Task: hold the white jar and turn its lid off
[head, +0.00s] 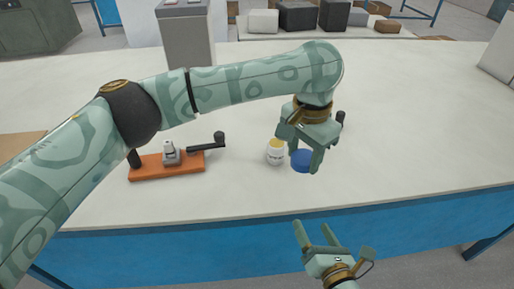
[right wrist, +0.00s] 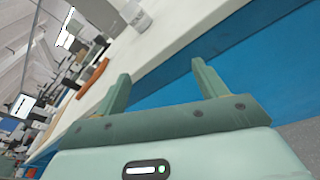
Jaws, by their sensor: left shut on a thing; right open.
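The white jar (head: 275,155), with a yellow top (head: 276,144), stands upright on the white table near its front edge. My left gripper (head: 305,158) points down just right of the jar, apart from it. It is shut on a blue round thing (head: 301,161) that looks like a lid; the fingers partly hide it, and I cannot tell whether it touches the table. My right gripper (head: 314,235) is open and empty, in front of the table's edge. In the right wrist view its fingers (right wrist: 160,84) are spread, with a whitish jar (right wrist: 135,16) at the top.
An orange base (head: 165,166) with a grey clamp and a dark-handled lever lies left of the jar. A grey box (head: 187,40) and several bins are at the back.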

